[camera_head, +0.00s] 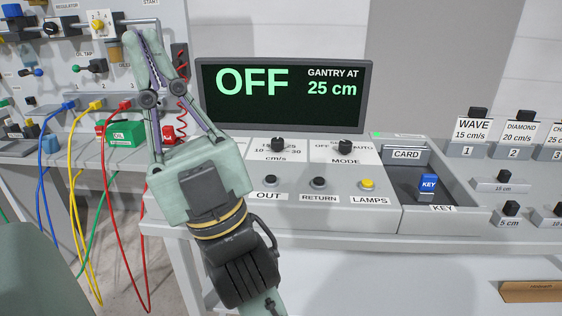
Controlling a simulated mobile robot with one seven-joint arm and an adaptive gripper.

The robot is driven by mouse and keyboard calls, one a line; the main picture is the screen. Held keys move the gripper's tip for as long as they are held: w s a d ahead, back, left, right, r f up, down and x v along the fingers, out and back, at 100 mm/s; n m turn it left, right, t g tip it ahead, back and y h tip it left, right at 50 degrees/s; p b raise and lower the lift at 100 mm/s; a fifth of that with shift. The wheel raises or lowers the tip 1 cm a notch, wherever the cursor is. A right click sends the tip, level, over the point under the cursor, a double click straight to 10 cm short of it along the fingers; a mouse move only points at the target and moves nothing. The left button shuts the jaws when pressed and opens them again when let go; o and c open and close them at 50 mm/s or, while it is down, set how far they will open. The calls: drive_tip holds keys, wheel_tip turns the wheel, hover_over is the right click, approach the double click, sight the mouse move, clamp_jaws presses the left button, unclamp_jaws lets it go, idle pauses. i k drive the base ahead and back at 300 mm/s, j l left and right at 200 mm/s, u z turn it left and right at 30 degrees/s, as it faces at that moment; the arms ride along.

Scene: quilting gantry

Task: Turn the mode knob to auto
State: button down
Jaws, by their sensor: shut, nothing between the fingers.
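The mode knob (345,146) is a small black knob on the light console panel, above the label MODE. Labels OFF, part of a hidden word, and AUTO run behind it; which one it points to is too small to tell. The screen (283,97) behind it reads OFF and GANTRY AT 25 cm. My gripper (143,37) is raised at the left, pointing up, well to the left of the knob and apart from it. Its fingers are shut and empty.
A cm/s knob (278,145) sits left of the mode knob. OUT, RETURN and yellow LAMPS (368,184) buttons lie in front. A tray with a blue key (428,184) is at the right. Coloured cables (125,230) hang at the left. Space above the mode knob is clear.

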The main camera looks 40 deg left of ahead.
sight(345, 146)
drive_tip(key=u, duration=1)
